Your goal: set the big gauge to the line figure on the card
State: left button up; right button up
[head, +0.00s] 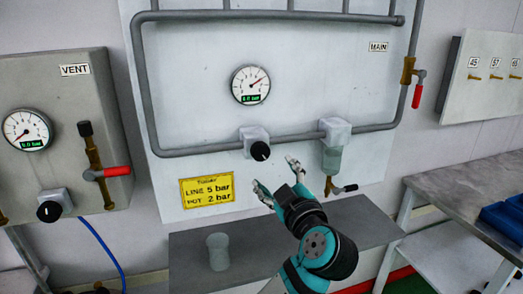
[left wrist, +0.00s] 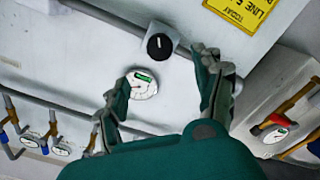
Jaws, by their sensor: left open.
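The big gauge (head: 250,85) is a round white dial on the panel marked MAIN. The yellow card (head: 207,190) reads LINE 5 bar, POT 2 bar. My left gripper (head: 275,174) is open and empty, below and right of the knob, apart from it. In the left wrist view the knob (left wrist: 160,46), the gauge (left wrist: 143,84) and part of the card (left wrist: 238,10) show beyond the open fingers. My right gripper is out of view.
A VENT box (head: 60,130) with its own gauge, knob and red-handled valve stands at the left. A filter bowl (head: 332,158) hangs right of the knob, close to my gripper. A clear cup (head: 218,251) stands on the grey bench below. A red-handled valve (head: 416,90) is at the right.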

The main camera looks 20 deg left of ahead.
aim_at(261, 154)
pick_arm(q)
jog(key=p+x, duration=0.1)
jog(key=x, duration=1)
jog(key=shift+w+a, duration=0.15)
jog(key=shift+a, duration=0.05)
jog(key=shift+w+a+p, duration=0.25)
jog(key=shift+w+p, duration=0.05)
jog(key=shift+w, duration=0.1)
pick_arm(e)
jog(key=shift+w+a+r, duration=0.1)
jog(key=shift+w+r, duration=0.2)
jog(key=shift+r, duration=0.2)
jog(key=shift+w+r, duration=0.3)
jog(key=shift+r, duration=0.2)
pick_arm(q)
jog(key=c, duration=1.2)
jog(key=n+p, duration=0.2)
jog(key=p, duration=0.1)
jog(key=shift+d+r+n, duration=0.1)
jog(key=shift+r+n, duration=0.05)
jog(key=shift+n, duration=0.25)
jog(key=shift+n+p, duration=0.55)
jog(key=shift+n, duration=0.35)
jog(key=shift+f, duration=0.25)
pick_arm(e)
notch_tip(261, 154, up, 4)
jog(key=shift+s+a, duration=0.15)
